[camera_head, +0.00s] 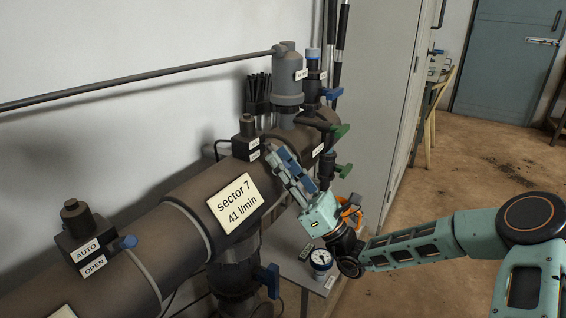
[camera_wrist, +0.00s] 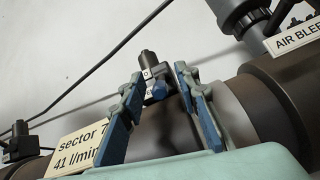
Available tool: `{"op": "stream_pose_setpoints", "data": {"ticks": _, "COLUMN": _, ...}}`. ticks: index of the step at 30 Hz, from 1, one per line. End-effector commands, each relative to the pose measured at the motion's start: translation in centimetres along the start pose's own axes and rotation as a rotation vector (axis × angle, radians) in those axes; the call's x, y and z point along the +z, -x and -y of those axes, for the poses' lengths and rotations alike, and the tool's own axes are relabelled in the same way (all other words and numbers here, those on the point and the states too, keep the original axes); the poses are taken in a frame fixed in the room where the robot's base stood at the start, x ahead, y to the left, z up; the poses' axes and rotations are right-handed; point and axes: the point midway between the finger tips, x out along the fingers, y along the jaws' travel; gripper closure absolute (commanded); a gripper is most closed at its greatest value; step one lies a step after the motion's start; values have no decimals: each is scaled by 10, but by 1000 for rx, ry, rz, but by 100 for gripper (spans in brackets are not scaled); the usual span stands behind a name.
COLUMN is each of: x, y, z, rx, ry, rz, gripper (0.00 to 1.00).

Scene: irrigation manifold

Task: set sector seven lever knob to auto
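A brown pipe (camera_head: 180,215) carries a "sector 7, 41 l/min" sign (camera_head: 235,203), also partly visible in the wrist view (camera_wrist: 78,150). Right of the sign, a dark valve box (camera_head: 246,138) with small pale labels sits on the pipe. In the wrist view this box (camera_wrist: 149,66) has a blue lever knob (camera_wrist: 158,91) at its front. My gripper (camera_head: 275,151) is open at the box. In the wrist view its fingers (camera_wrist: 160,74) stand on either side of the knob, with visible gaps. The fingers hide the knob in the head view. The lever's setting is not clear.
Another box (camera_head: 84,238) with AUTO and OPEN labels and a blue knob (camera_head: 130,241) sits at left. Right of my gripper are a grey air-bleed cylinder (camera_head: 288,75) and green-handled valves (camera_head: 341,131). A gauge (camera_head: 321,260) and blue-handled valve (camera_head: 270,279) are below.

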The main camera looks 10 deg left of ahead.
Motion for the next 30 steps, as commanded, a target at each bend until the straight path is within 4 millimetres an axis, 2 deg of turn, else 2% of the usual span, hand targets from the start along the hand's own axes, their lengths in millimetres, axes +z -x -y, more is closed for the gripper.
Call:
{"op": "stream_pose_setpoints", "data": {"ticks": 1, "x": 0, "y": 0, "z": 0, "rx": 0, "ry": 0, "rz": 0, "gripper": 74}}
{"op": "stream_pose_setpoints", "data": {"ticks": 8, "x": 0, "y": 0, "z": 0, "rx": 0, "ry": 0, "rz": 0, "gripper": 99}}
{"op": "stream_pose_setpoints", "data": {"ticks": 30, "x": 7, "y": -3, "z": -2, "rx": -11, "ry": 1, "rz": -57, "gripper": 100}}
